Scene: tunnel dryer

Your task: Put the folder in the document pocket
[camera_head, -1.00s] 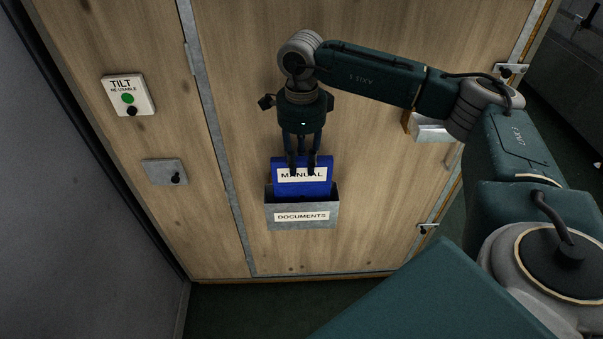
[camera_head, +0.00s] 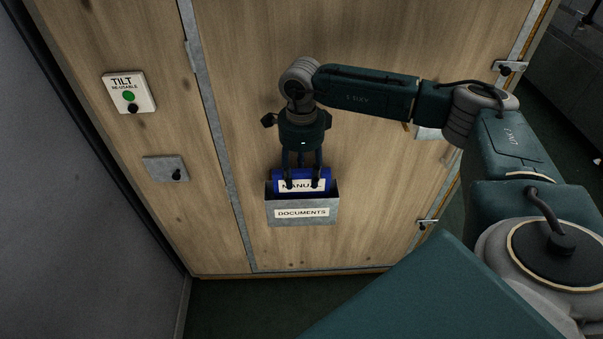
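The blue folder (camera_head: 302,174) with a white MANUAL label stands upright in the grey metal document pocket (camera_head: 318,220), which is fixed to the wooden door and labelled DOCUMENTS. Its lower part is hidden behind the pocket's front wall. My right gripper (camera_head: 302,184) points down, with its fingers over the folder's upper part and their tips near the pocket's rim. It appears shut on the folder. My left gripper is not in view.
A TILT indicator (camera_head: 129,92) and a small grey latch plate (camera_head: 165,169) are on the wooden panel at left. Metal latches (camera_head: 428,222) sit at the door's right edge. A dark grey wall (camera_head: 90,200) stands at left.

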